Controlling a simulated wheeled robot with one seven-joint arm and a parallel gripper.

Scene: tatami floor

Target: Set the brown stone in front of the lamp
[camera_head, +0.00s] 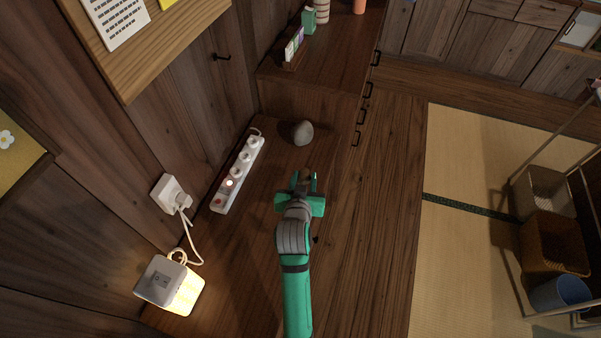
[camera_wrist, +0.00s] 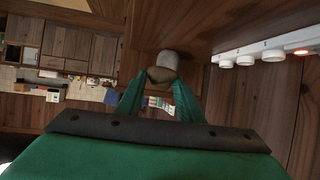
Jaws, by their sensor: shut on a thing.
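My gripper (camera_head: 307,180) is above the dark wooden top, right of the power strip. In the wrist view its green fingers (camera_wrist: 160,84) are shut on the brown stone (camera_wrist: 162,74). The stone is mostly hidden between the fingers in the head view. The lamp (camera_head: 170,285), a white cube with a glowing side, is at the lower left of the head view, well away from my gripper.
A grey stone (camera_head: 302,132) rests just beyond my gripper; it also shows in the wrist view (camera_wrist: 167,59). A white power strip (camera_head: 238,174) lies along the wall. A cord runs from a wall plug (camera_head: 171,194) toward the lamp. Bare wood lies between lamp and arm.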

